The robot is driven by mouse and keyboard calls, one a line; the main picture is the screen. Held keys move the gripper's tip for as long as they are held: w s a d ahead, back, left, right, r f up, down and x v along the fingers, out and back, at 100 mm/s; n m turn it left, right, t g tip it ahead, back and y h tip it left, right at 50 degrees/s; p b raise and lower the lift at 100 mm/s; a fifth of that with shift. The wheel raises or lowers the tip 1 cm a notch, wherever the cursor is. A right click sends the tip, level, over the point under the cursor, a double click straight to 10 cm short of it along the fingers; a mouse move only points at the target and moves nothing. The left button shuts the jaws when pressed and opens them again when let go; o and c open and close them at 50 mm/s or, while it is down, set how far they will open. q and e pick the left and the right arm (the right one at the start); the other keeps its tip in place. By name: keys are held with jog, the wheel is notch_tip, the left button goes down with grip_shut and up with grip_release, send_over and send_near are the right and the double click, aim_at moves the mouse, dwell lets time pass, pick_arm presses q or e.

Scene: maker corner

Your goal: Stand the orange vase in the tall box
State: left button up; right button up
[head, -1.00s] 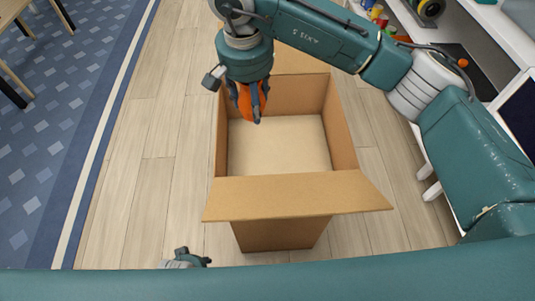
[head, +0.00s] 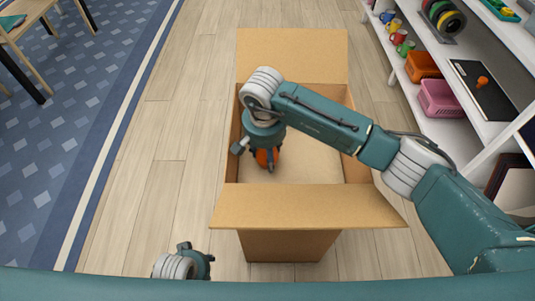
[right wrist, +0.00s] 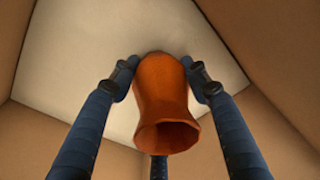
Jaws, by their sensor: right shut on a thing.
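The orange vase (head: 267,158) is in my right gripper (head: 270,168), which is down inside the tall box (head: 310,207). In the right wrist view the vase (right wrist: 163,100) has its open mouth toward the camera and its far end toward the pale box floor. The blue fingers of my right gripper (right wrist: 163,75) are closed around it. Whether the vase touches the floor cannot be told. My left gripper (head: 198,258) is low in the head view, outside the box at its near left; its fingers are too small and turned to read.
The box's flaps (head: 290,55) are folded outward at the far and near sides. White shelves (head: 470,110) on the right hold a pink basket (head: 441,98), an orange bin (head: 423,66) and spools. A blue rug (head: 75,130) lies left. Wooden floor left of the box is clear.

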jog(key=shift+f, duration=0.1)
jog(key=o, duration=0.8)
jog(key=shift+c, duration=0.2)
jog(key=o, duration=0.4)
pick_arm(q)
jog(key=shift+s+r, duration=0.1)
jog(key=shift+r, duration=0.2)
jog(key=shift+r, duration=0.1)
pick_arm(e)
jog(key=shift+r, duration=0.3)
pick_arm(q)
jog(key=f, duration=0.1)
jog(key=s+f+p, duration=0.1)
jog(key=f, duration=0.1)
jog(key=shift+a+f, duration=0.2)
jog(key=shift+f, duration=0.1)
pick_arm(e)
notch_tip(320, 180, up, 11)
jog(key=s, duration=0.1)
jog(key=shift+s+a+r, duration=0.2)
jog(key=shift+s, duration=0.05)
pick_arm(q)
jog(key=shift+s, duration=0.1)
